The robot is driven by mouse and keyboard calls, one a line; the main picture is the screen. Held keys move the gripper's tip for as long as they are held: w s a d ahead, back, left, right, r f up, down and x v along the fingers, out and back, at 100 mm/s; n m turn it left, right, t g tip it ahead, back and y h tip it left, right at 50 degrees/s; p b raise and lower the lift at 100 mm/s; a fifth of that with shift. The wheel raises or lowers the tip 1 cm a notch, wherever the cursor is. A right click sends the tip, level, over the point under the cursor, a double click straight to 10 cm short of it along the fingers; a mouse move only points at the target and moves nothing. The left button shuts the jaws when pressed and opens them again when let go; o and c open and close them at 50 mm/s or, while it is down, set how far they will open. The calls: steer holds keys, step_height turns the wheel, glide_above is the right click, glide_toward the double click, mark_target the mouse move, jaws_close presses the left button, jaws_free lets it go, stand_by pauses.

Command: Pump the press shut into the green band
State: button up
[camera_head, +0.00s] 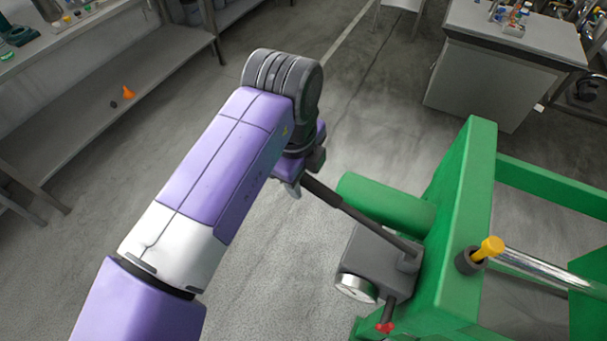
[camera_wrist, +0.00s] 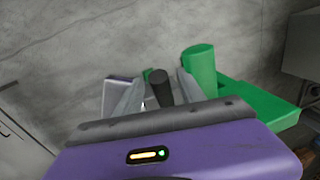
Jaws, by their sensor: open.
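The green press frame (camera_head: 462,215) stands at the right, with a grey pump block (camera_head: 375,262) on its near side. A dark pump lever (camera_head: 360,218) slants up and left from the block. A round gauge (camera_head: 356,288) sits on the block; its needle and any green band are too small to read. My gripper (camera_head: 292,186) is at the lever's upper end. In the wrist view the lever's dark end (camera_wrist: 158,84) shows between the two spread fingers (camera_wrist: 157,92), with gaps on both sides. The fingers are open; contact cannot be told.
A red knob (camera_head: 386,327) sits below the block. A green cylinder (camera_head: 385,203) lies beside the lever. A yellow-topped pin (camera_head: 488,249) and a chrome rod (camera_head: 550,272) are on the press. A shelf bench (camera_head: 105,70) stands left; a grey cabinet (camera_head: 490,80) stands behind.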

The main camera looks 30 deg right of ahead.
steer(key=shift+d+f, duration=0.1)
steer(key=shift+f, duration=0.45)
steer(key=shift+c, duration=0.2)
jaws_close()
stand_by(0.9)
